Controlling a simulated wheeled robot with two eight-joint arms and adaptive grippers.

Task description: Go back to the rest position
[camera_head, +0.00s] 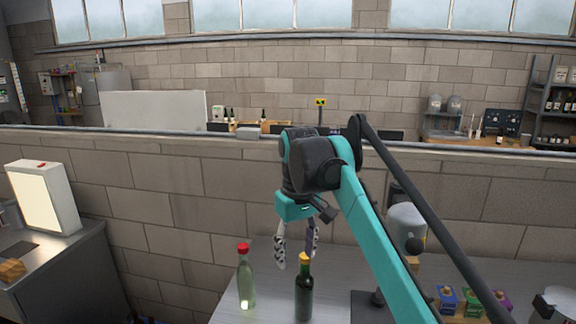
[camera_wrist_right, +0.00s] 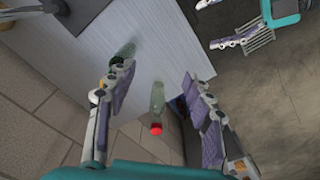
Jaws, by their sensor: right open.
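My right gripper (camera_head: 295,262) hangs fingers down over the table, open and empty; its fingers also frame the right wrist view (camera_wrist_right: 155,70). A pale green bottle with a red cap (camera_head: 245,280) stands upright left of it. In the right wrist view this bottle (camera_wrist_right: 157,97) appears between the fingers, apart from both. My left gripper (camera_wrist_right: 205,25) shows there, fingers apart and empty.
The table (camera_head: 270,265) also holds a grey machine (camera_head: 406,228) and several small coloured boxes (camera_head: 472,300) at the right. A steel counter (camera_head: 62,262) with a light box (camera_head: 42,198) stands at the left. A block wall (camera_head: 170,180) rises behind the table.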

